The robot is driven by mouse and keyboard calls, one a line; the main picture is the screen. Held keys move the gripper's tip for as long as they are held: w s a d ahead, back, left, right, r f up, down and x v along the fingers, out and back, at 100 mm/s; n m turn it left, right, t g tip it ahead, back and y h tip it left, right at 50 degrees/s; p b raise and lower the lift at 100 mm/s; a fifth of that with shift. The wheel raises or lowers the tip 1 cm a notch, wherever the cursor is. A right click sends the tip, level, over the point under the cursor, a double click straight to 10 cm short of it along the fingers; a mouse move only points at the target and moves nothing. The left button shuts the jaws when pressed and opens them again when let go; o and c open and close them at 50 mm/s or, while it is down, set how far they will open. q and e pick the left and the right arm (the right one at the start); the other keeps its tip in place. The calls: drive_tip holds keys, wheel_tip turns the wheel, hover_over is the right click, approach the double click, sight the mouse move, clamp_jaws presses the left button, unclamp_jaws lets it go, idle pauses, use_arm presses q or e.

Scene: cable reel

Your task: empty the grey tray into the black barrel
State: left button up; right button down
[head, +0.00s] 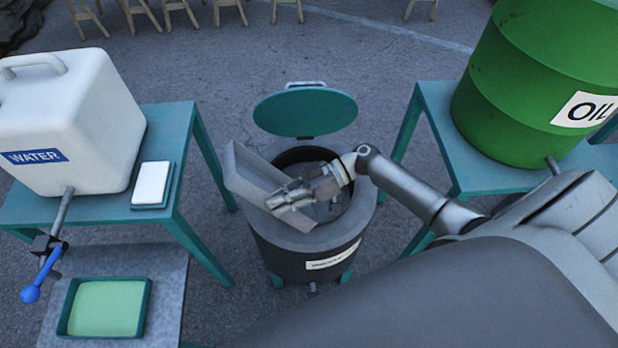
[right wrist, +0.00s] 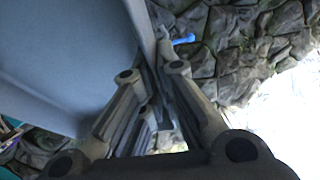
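The grey tray (head: 246,176) is tilted steeply over the mouth of the black barrel (head: 290,258), in the middle of the head view. My right gripper (head: 284,200) is shut on the tray's edge, with my arm reaching in from the right. In the right wrist view, my right gripper's fingers (right wrist: 152,98) close on the rim of the grey tray (right wrist: 70,50), which fills the upper left. The tray's inside is mostly hidden, so I cannot tell whether anything is in it. The barrel's inside is dark and partly hidden by my gripper. My left gripper is not in view.
The barrel's green lid (head: 305,112) stands open behind it. A white water container (head: 70,120) with a blue-handled tap stands on a left table, near a white pad (head: 151,184). A green tray (head: 106,308) sits lower left. A green oil drum (head: 530,90) stands at right.

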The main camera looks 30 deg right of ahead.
drive_tip(key=shift+d+r+b, duration=0.1)
drive_tip(key=shift+d+b, duration=0.15)
drive_tip(key=shift+b, duration=0.1)
drive_tip(key=shift+d+r+y, duration=0.1)
drive_tip(key=shift+d+y, duration=0.05)
drive_tip(key=shift+y, duration=0.15)
drive_tip(key=shift+w+d+r+b, duration=0.1)
drive_tip(key=shift+d+r+b, duration=0.1)
drive_tip(key=shift+b, duration=0.4)
drive_tip(key=shift+d+r+y+b, duration=0.35)
drive_tip(key=shift+d+y+b, duration=0.3)
drive_tip(key=shift+b, duration=0.2)
drive_tip(key=shift+w+d+r+m+y+b, duration=0.15)
drive_tip(key=shift+d+r+y+b, duration=0.1)
drive_tip(key=shift+d+b, duration=0.3)
drive_tip(key=shift+s+d+r+m+y+b, duration=0.1)
drive_tip(key=shift+d+r+m+y+b, duration=0.15)
drive_tip(key=shift+b, duration=0.35)
drive_tip(key=shift+w+d+b, duration=0.1)
drive_tip(key=shift+d+b, duration=0.25)
drive_tip(key=shift+b, duration=0.1)
